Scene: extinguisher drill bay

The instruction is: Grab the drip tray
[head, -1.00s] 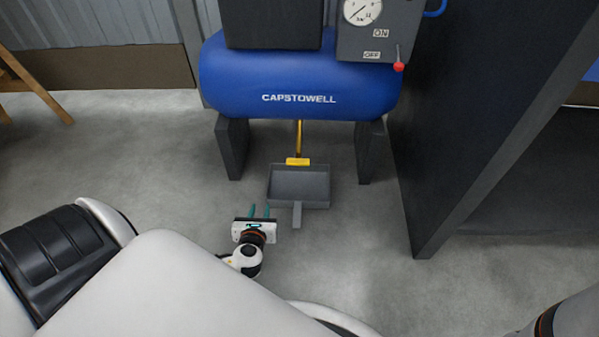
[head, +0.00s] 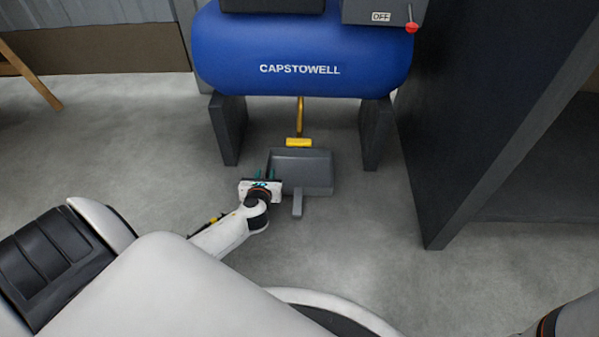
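The drip tray (head: 305,172) is a grey shallow rectangular tray with a short handle (head: 297,205) pointing toward me. It sits on the floor under the blue compressor tank, between its two dark legs. My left gripper (head: 264,176) is at the tray's near left corner, left of the handle, with its teal fingers pointing away from me. The fingers look apart and partly overlap the tray's left edge. I cannot tell whether they touch it. My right gripper is not in view; only part of my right arm shows at the lower right corner.
The blue tank (head: 300,60) stands over the tray on dark legs (head: 227,130). A yellow drain valve lever (head: 299,142) hangs just behind the tray. A tall dark panel (head: 455,120) rises at the right. The grey floor (head: 340,235) in front is clear.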

